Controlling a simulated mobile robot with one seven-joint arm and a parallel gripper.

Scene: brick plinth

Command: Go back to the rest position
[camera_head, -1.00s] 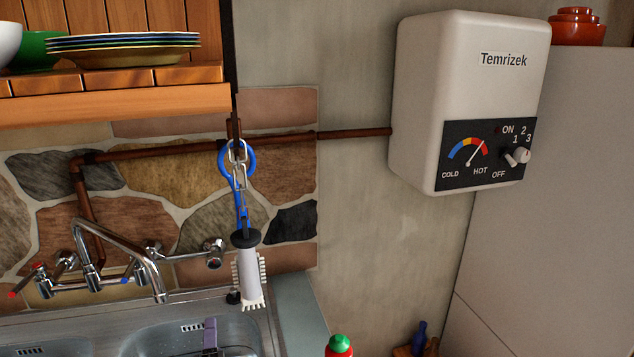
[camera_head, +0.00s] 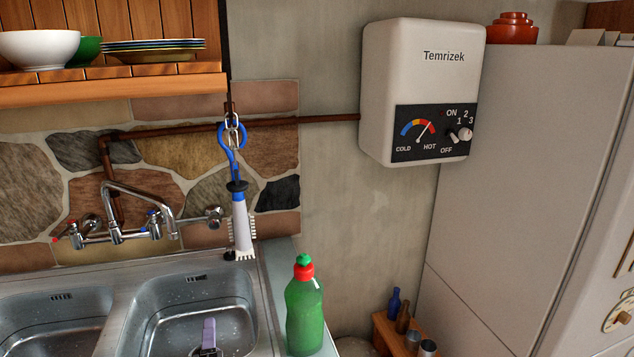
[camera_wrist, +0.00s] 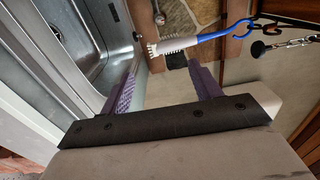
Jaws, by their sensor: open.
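My gripper (camera_wrist: 164,66) shows in the wrist view with its two purple fingers apart and nothing between them. In the head view a small purple part of my gripper (camera_head: 209,322) shows low in the picture, in front of the right sink basin (camera_head: 160,312). The rest of it is cut off by the lower edge.
A green bottle with a red and green cap (camera_head: 305,312) stands right of the sink. The tap (camera_head: 140,215) is behind the basins. A shelf (camera_head: 110,88) holds bowls and plates. A white heater (camera_head: 420,85) hangs beside a tall pale cabinet (camera_head: 520,180).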

